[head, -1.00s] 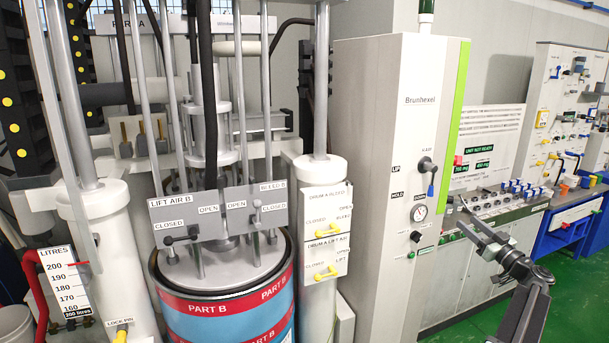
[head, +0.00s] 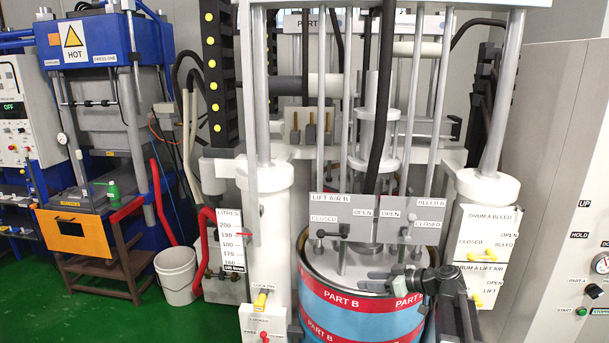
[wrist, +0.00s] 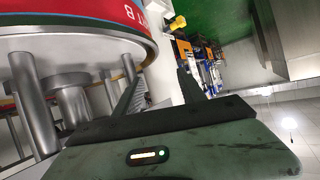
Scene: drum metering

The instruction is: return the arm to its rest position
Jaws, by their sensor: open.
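My gripper (head: 374,281) is in the lower right part of the head view, in front of the Part B drum (head: 335,318), with its fingers pointing left. The arm below it shows at the bottom edge. In the wrist view the two dark fingers of my gripper (wrist: 158,88) stand apart with nothing between them. I cannot tell the exact gap between gripper and drum.
The drum's panel (head: 375,218) with valve handles stands just behind. A white post with a yellow lock pin (head: 262,299) is to the left. A white bucket (head: 178,275) and a blue hot press (head: 95,100) are farther left. A cabinet (head: 570,180) is at right. Green floor (head: 110,318) is clear lower left.

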